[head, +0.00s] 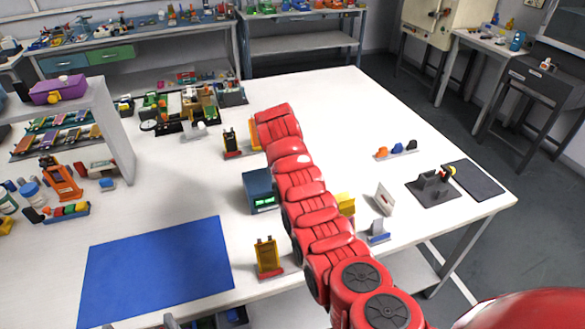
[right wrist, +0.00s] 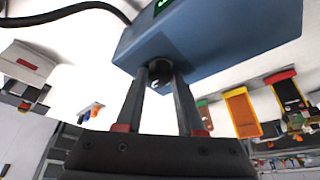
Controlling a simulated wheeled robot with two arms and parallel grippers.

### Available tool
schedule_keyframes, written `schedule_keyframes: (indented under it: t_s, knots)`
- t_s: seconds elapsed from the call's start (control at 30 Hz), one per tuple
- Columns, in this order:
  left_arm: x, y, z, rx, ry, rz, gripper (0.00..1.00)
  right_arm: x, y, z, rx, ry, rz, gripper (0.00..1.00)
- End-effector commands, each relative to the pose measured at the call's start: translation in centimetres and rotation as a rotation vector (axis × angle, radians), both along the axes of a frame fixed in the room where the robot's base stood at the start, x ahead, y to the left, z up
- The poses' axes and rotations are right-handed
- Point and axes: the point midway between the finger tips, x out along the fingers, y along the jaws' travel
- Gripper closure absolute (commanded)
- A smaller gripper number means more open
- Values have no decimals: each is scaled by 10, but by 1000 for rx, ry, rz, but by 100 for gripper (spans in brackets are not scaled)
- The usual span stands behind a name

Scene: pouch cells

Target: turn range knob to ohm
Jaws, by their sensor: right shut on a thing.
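The meter is a blue box (head: 260,190) with a lit green display, standing on the white table left of my right arm in the head view. In the right wrist view the meter (right wrist: 215,35) fills the upper middle, with a corner of its green display at the top edge. A dark round range knob (right wrist: 160,70) sticks out of its face. My right gripper (right wrist: 161,76) has one finger on each side of the knob and is shut on it. The knob's markings and pointer cannot be read. In the head view my right arm hides the gripper and knob. My left gripper is not visible.
A blue mat (head: 158,270) lies at the front left of the white table (head: 330,110). A yellow holder (head: 268,256) stands in front of the meter, and a small white stand (head: 384,199) is to the right of my arm. A black cable (right wrist: 70,15) curves beside the meter.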

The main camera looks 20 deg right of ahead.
Motion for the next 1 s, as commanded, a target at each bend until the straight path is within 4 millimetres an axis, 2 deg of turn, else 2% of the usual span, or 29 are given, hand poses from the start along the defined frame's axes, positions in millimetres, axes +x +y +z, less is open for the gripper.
schedule_keyframes:
  t_s: [0.1, 0.13, 0.3, 0.6, 0.73, 0.93, 1.0]
  knots:
    - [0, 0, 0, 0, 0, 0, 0, 0, 0, 1, 1, -2, 1, 100]
    - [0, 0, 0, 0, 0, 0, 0, 0, 0, 1, 1, -2, 1, 61]
    - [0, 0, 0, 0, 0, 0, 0, 0, 0, 0, 0, -1, 1, 33]
    - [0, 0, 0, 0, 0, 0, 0, 0, 0, 1, 0, -1, 1, 33]
    - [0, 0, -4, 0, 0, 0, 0, -3, 4, 10, -2, 0, 3, 33]
    - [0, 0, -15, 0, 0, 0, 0, -15, 16, 51, 1, -5, 4, 33]
    - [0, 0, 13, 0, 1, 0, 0, -20, 22, 84, 1, -5, 4, 33]
